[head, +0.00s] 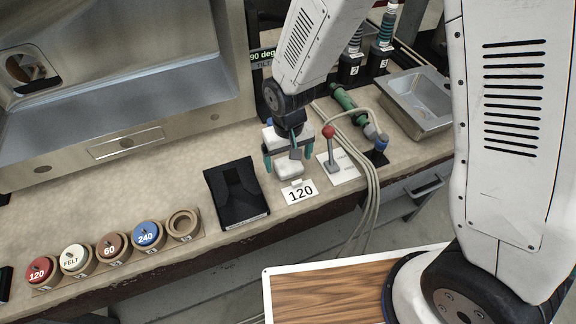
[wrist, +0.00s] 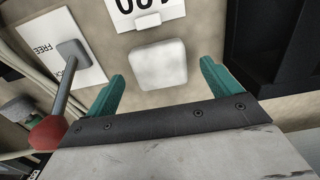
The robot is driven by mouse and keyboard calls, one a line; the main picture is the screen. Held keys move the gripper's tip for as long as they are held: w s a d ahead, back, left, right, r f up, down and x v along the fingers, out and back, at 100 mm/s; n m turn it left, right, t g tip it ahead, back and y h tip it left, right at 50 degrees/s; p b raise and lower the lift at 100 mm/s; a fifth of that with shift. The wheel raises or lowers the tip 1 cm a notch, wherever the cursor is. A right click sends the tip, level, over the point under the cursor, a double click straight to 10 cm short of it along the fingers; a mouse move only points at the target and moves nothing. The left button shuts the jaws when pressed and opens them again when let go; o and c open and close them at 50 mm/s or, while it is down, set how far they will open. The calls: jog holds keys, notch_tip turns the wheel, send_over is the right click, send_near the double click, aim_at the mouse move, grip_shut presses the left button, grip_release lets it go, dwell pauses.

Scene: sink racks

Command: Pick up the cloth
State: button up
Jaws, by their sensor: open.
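A small white block-like pad (head: 288,171), which looks like the folded cloth, lies on the beige counter behind the "120" card. It also shows whole in the wrist view (wrist: 158,65), between the lines of my two teal fingers. My gripper (head: 289,157) is above it, pointing down, with its fingers apart and nothing between them. In the head view my gripper hides the far part of the pad. I cannot tell the exact height of the fingertips above the counter.
A red-knobbed lever (head: 329,133) stands close to the right of my gripper. A black holder (head: 236,194) is to the left. The "120" card (head: 300,193) is in front. Several round discs (head: 110,246) sit in a rack (head: 205,233) at left. Cables (head: 372,190) hang over the counter edge.

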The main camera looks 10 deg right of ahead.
notch_tip(320, 180, down, 2)
jog(key=shift+f, duration=0.2)
jog(key=c, duration=1.1)
jog(key=shift+o, duration=0.2)
jog(key=shift+r, duration=0.15)
